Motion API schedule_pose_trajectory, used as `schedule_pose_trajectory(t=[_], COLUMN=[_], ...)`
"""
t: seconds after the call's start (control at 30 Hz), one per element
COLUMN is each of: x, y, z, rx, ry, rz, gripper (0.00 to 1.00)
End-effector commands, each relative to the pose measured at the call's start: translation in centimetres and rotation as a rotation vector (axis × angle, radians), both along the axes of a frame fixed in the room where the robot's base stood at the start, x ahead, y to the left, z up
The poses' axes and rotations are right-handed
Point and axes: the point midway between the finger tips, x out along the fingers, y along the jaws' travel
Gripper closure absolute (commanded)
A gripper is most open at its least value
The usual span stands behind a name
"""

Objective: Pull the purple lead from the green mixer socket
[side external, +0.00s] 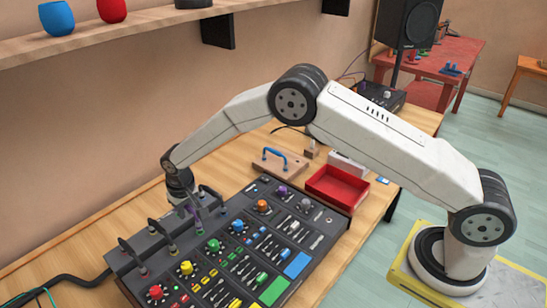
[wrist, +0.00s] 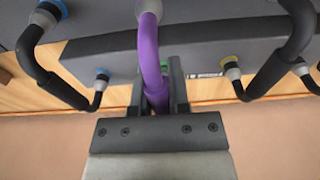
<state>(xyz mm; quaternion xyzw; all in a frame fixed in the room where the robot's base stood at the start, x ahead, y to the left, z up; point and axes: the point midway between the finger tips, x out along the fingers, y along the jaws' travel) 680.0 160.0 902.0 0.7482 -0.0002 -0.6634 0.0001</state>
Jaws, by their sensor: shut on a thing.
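The purple lead (wrist: 148,45) rises between my gripper's fingers in the wrist view, with a pale grey collar (wrist: 148,10) at its top end. My gripper (wrist: 157,75) is shut on the purple lead; the fingers hide its lower end. In the side external view, my gripper (side external: 190,207) is low over the rear of the black mixer (side external: 300,232), with a bit of purple between the jaws. I cannot tell whether the purple lead's hidden end is in a socket.
Black looped leads (side external: 127,249) stand at the mixer's rear, close beside my gripper; more flank it in the wrist view (wrist: 277,65). A red tray (side external: 338,187) and a blue-handled board (side external: 279,163) lie behind the mixer. A shelf (side external: 150,22) hangs on the wall.

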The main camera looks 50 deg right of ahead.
Motion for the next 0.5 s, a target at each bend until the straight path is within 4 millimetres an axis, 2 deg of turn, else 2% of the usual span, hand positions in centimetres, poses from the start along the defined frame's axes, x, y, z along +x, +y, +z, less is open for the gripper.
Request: schedule_pose_trajectory(t=[0.5], x=[0.02], y=[0.01], z=[1.03], rx=[0.0], ry=[-0.001], rz=[0.0], gripper=[1.0])
